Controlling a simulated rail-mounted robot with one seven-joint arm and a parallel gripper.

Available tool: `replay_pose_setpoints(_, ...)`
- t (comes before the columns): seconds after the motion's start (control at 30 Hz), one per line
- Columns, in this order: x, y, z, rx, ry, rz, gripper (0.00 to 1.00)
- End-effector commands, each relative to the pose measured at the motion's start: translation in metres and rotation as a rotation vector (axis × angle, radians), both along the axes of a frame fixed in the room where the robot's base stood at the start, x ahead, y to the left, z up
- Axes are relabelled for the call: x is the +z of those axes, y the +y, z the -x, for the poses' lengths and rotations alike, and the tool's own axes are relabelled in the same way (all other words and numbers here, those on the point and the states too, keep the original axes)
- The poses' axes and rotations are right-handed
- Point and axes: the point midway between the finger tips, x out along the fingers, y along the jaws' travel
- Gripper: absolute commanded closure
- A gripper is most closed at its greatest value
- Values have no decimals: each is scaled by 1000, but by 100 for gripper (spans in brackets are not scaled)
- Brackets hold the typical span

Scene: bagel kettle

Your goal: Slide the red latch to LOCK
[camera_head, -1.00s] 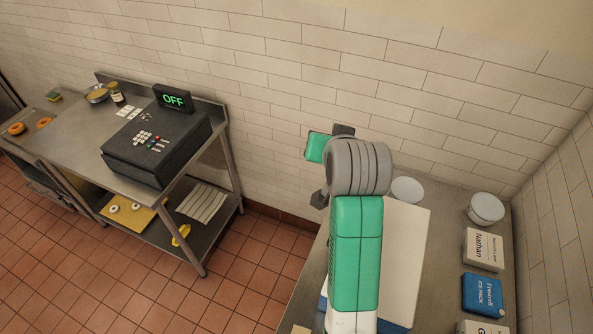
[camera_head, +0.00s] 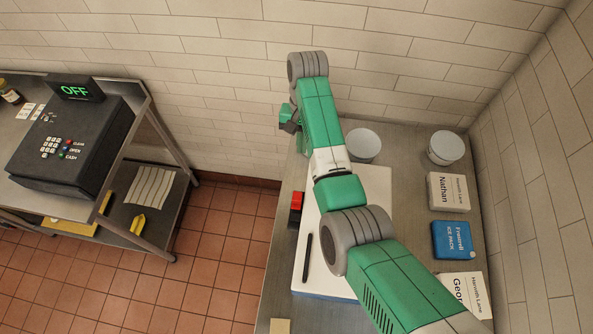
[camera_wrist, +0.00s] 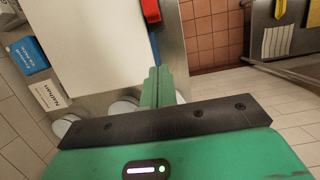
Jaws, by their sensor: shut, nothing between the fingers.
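The red latch (camera_head: 297,199) sits at the left edge of a large white lid (camera_head: 316,221), with a dark part just below it. The latch also shows at the top of the wrist view (camera_wrist: 151,10), beside the white lid (camera_wrist: 80,40). No LOCK lettering is readable. My gripper (camera_head: 290,120) is beyond the latch, near the wall, partly hidden by my arm. In the wrist view its green fingers (camera_wrist: 158,88) are together and empty, apart from the latch. My arm covers part of the lid.
Two white round tubs (camera_head: 364,145) (camera_head: 445,147) stand at the back of the metal counter (camera_head: 405,150). A Nathan box (camera_head: 448,191), a blue ice pack (camera_head: 452,239) and another box line the right. A black bar (camera_head: 308,257) lies on the lid. A register (camera_head: 70,150) stands on a separate table.

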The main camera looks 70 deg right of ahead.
Motion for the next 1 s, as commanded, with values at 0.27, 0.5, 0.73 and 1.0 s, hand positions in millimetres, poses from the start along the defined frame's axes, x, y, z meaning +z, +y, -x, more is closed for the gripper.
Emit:
replay_pose_setpoints(0.27, -51, 13, 3, 1, 2, -2, 100)
replay_pose_setpoints(0.5, -96, 26, 5, 2, 1, -1, 100)
replay_pose_setpoints(0.73, -93, 57, 12, 2, 0, 1, 100)
replay_pose_setpoints(1.0, -95, 63, 13, 1, 0, 1, 100)
